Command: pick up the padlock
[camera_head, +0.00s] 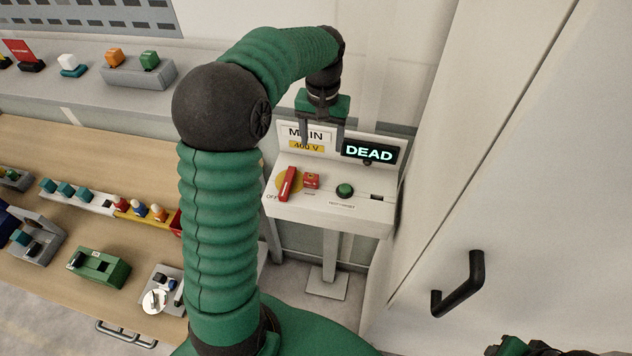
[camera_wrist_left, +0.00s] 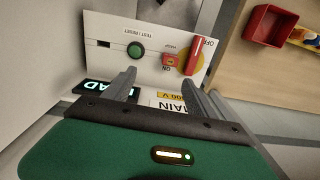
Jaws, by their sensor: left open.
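A small red block that looks like the padlock (camera_head: 311,181) sits on the sloped white switch panel (camera_head: 330,205), at the hasp label, just right of the red switch handle (camera_head: 287,184). In the left wrist view the same padlock (camera_wrist_left: 171,61) lies beyond the fingertips, beside the handle (camera_wrist_left: 194,55). My left gripper (camera_head: 322,139) is open and empty. It points down in front of the panel's upright back, above and behind the padlock, apart from it. My right gripper's fingers do not show.
A green button (camera_head: 345,190) is right of the padlock; the display (camera_head: 369,152) reads DEAD. A tall cabinet with a black handle (camera_head: 458,284) stands right. The wooden bench (camera_head: 60,145) at left holds several devices and a red bin (camera_wrist_left: 268,38).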

